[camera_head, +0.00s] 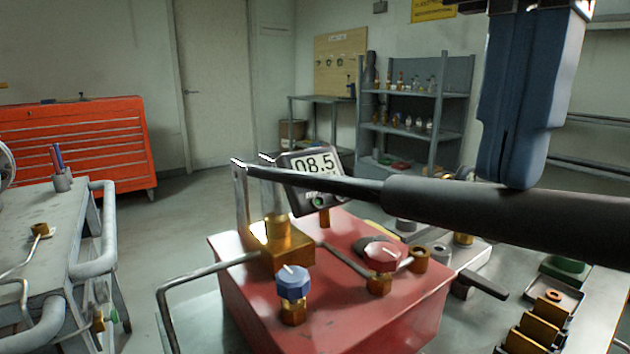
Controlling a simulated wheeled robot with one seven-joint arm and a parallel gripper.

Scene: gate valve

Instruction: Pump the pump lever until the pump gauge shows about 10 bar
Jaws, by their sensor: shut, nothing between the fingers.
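The pump lever (460,212) is a long dark bar with a thick grip, running from the pivot at the left out past the right edge, close to level. My gripper (517,178) is blue, points down and is shut with nothing held. Its tips meet the top of the lever's grip in the picture and seem to touch it. The pump gauge (313,168) is a digital display behind the lever and reads 08.5; its unit is partly hidden by the lever. The red pump body (340,300) carries a brass block (282,245), a blue knob (292,283) and a red knob (383,256).
Brass parts (535,330) in a holder and a green-lined tray (568,270) lie on the bench at the right. A grey bench (50,225) with pipe rails stands at the left. A red tool cabinet (80,140) and a grey shelf (440,125) stand behind. Floor between them is clear.

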